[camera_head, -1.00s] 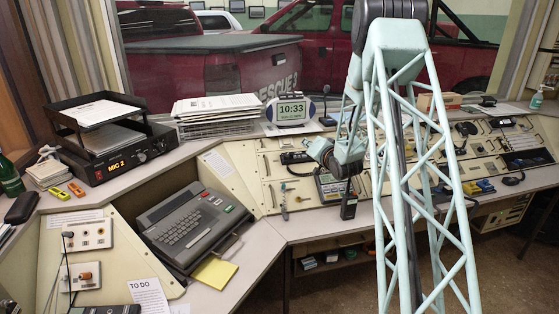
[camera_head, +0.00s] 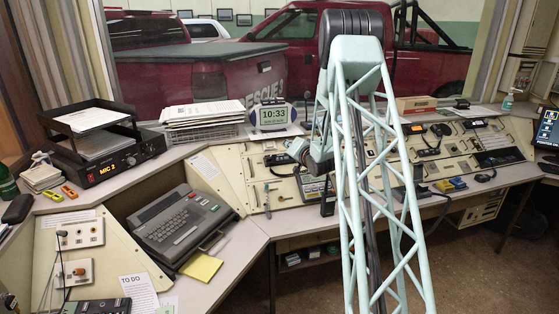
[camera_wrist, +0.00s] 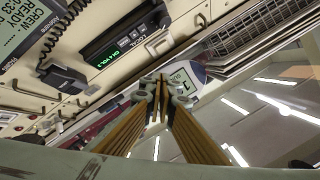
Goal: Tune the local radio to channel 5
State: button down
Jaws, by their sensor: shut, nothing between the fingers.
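A black radio (camera_wrist: 122,42) with a green lit display sits in the console panel in the wrist view. Its text seems to begin with "CH", but I cannot read the channel surely. In the head view a small black radio front (camera_head: 278,159) shows on the sloped panel, with a handset (camera_head: 283,172) below it. In the wrist view a black handset with a coiled cord (camera_wrist: 62,77) lies beside the radio. In the head view my arm hides the fingertips.
The desk clock (camera_head: 272,115) stands behind the panel, beside a paper stack (camera_head: 203,113). A walkie-talkie (camera_head: 328,201) stands at the panel's front edge. A keyboard terminal (camera_head: 183,227) and the MIC 2 unit (camera_head: 120,163) are at left. The floor (camera_head: 310,285) before the desk is clear.

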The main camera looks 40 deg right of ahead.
jog(key=shift+w+d+f+b, duration=0.35)
jog(key=shift+w+f, duration=0.4)
jog(key=shift+f, duration=0.45)
jog(key=shift+w+d+f+b, duration=0.2)
jog(key=shift+w+f+b, duration=0.4)
jog(key=shift+f, duration=0.65)
jog(key=shift+w+d+f+b, duration=0.3)
jog(key=shift+w+f, duration=0.55)
jog(key=shift+f, duration=0.35)
jog(key=shift+w+d+f+b, duration=0.15)
jog(key=shift+w+f+b, duration=0.2)
jog(key=shift+f+b, duration=0.2)
dwell(0.5)
jog(key=shift+s+r, duration=0.3)
jog(key=shift+r, duration=0.2)
jog(key=shift+s+r, duration=0.1)
jog(key=shift+r, duration=0.1)
dwell(0.4)
jog(key=shift+s+a+r+p, duration=0.2)
jog(key=shift+s+r, duration=0.2)
jog(key=shift+r, duration=0.25)
jog(key=shift+s+a+r+p, duration=0.1)
jog(key=shift+s+a+r, duration=0.25)
jog(key=shift+r, duration=0.3)
jog(key=shift+s+a+r+p, duration=0.1)
jog(key=shift+s+r, duration=0.35)
jog(key=shift+r, duration=0.2)
